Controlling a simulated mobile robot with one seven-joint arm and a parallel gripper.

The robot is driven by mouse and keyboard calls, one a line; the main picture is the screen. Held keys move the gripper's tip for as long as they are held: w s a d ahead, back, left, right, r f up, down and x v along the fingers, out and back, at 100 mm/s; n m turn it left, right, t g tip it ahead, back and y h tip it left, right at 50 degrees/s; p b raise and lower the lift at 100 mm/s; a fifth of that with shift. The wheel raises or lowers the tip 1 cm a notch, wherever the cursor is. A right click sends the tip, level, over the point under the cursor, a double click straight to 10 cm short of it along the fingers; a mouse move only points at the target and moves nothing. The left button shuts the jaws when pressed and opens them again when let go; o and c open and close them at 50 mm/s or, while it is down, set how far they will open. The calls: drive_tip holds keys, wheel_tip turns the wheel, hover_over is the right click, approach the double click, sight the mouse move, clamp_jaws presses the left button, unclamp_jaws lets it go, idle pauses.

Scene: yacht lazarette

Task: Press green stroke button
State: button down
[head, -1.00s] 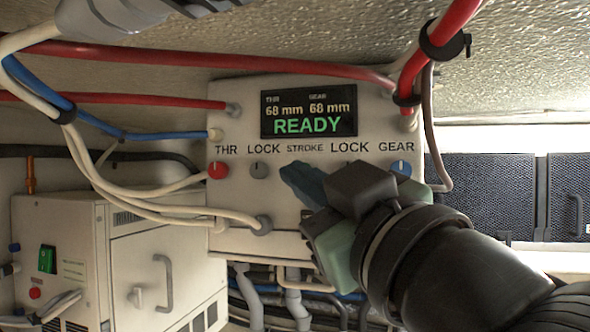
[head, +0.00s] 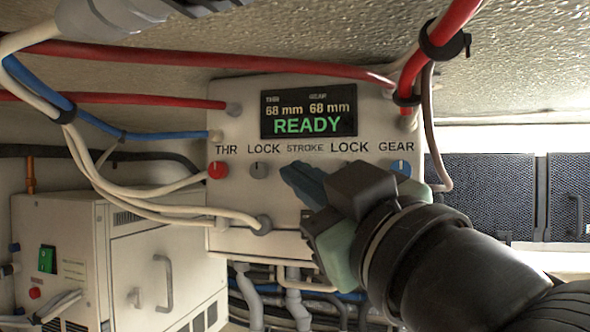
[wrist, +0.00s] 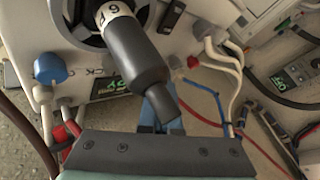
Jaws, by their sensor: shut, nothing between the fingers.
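The control panel (head: 230,180) has a display (head: 308,112) that reads READY, with 68 mm under both THR and GEAR. Below it runs a row of labels: THR, LOCK, STROKE, LOCK, GEAR. My gripper (head: 290,173) has its blue fingers together and empty, with the tips just below the STROKE label (head: 305,148). The green stroke button is hidden; I cannot tell whether the tips touch it. In the wrist view the blue fingers (wrist: 157,105) point at the panel, partly behind a dark grey cylinder (wrist: 135,65).
A red knob (head: 217,170) and a grey knob (head: 259,170) sit left of my gripper, a blue knob (head: 401,168) right. White cables (head: 150,210) and red hoses (head: 150,55) cross nearby.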

drive_tip(key=shift+w+d, duration=0.1)
drive_tip(key=shift+w, duration=0.25)
drive_tip(key=shift+w+d, duration=0.15)
drive_tip(key=shift+w, duration=0.2)
idle(0.6)
drive_tip(key=shift+s, duration=0.1)
drive_tip(key=shift+s+a, duration=0.25)
drive_tip(key=shift+s, duration=0.4)
drive_tip(key=shift+s+a+b, duration=0.15)
drive_tip(key=shift+s+a, duration=0.1)
drive_tip(key=shift+s, duration=0.55)
drive_tip(key=shift+s+a+b, duration=0.15)
drive_tip(key=shift+s+a, duration=0.15)
drive_tip(key=shift+s, duration=0.45)
drive_tip(key=shift+s+a+b, duration=0.15)
drive_tip(key=shift+s+a, duration=0.1)
drive_tip(key=shift+s, duration=0.55)
